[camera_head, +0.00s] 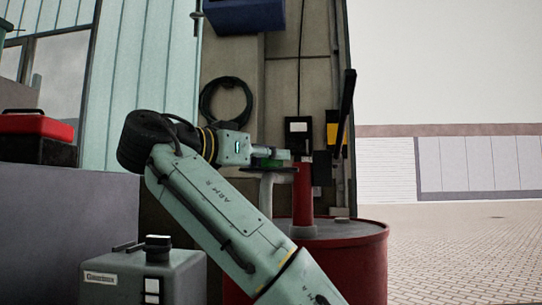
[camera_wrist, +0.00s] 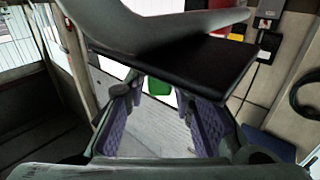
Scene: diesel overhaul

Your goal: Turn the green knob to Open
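A small green part (camera_head: 266,162), which may be the green knob, shows in the head view right beside my gripper (camera_head: 284,154), above a grey stand top. My gripper partly covers it, and I cannot tell whether they touch. In the wrist view, my gripper (camera_wrist: 160,98) is open, with its two purple-padded fingers apart and no object visible between the pads. A green patch (camera_wrist: 186,73) shows beyond the fingers, partly covered by a dark flat plate; I cannot tell if it is the knob. No Open marking is readable.
A dark flat plate (camera_wrist: 190,62) crosses the wrist view close to my fingers. In the head view, a red drum (camera_head: 350,252) stands below right of my gripper, with a red post (camera_head: 302,195) above it. A grey box (camera_head: 165,275) and a red-lidded toolbox (camera_head: 36,126) are at left.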

